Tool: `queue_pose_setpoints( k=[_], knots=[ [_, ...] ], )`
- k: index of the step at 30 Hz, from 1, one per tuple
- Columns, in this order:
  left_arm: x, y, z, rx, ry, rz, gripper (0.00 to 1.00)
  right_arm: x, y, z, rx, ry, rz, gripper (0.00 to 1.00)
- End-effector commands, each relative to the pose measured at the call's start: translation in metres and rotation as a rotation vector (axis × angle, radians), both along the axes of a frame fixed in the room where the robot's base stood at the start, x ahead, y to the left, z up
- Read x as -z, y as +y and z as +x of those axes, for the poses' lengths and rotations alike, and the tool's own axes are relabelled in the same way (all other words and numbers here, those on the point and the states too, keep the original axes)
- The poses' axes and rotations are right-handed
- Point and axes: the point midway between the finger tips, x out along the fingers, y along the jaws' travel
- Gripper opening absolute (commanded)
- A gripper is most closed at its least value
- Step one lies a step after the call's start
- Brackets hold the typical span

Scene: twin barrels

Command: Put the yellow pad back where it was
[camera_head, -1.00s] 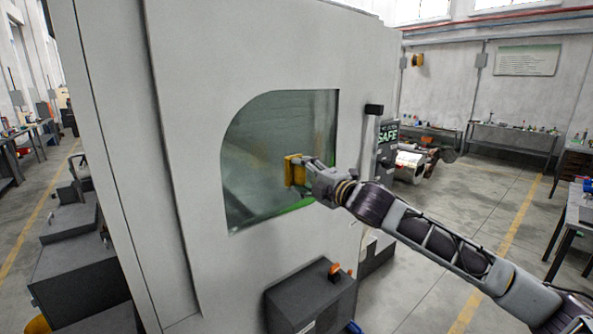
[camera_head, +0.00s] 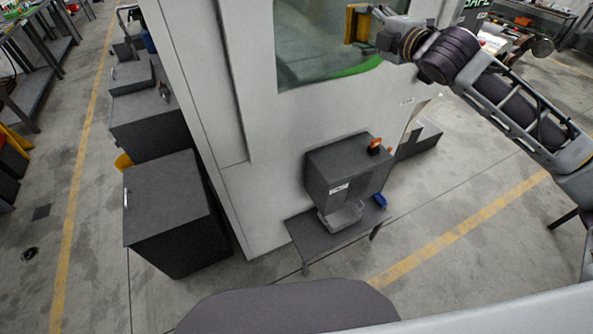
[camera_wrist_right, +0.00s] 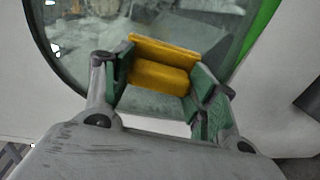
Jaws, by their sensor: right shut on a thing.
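The yellow pad (camera_head: 351,24) is held in my right gripper (camera_head: 371,26) in front of the window (camera_head: 318,50) of the large grey machine. In the right wrist view the yellow pad (camera_wrist_right: 160,68) sits between the two green-lined fingers of the right gripper (camera_wrist_right: 164,82), which are shut on it. The pad's far side is near the glass; I cannot tell whether it touches. My left gripper is not in view.
A dark grey box with an orange knob (camera_head: 342,172) stands on a low table (camera_head: 300,236) by the machine. A blue item (camera_head: 380,201) lies beside it. Dark cabinets (camera_head: 168,205) stand at the left. The concrete floor (camera_head: 460,215) at right is mostly clear.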

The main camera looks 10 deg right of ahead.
Motion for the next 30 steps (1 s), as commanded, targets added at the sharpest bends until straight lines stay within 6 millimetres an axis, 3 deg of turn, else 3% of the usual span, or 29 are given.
queue_pose_setpoints(
  k=[30],
  knots=[
    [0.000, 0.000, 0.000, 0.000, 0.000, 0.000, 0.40, -0.070, -0.033, -0.001, 0.146, 0.127, -0.034, 0.39]
  ],
)
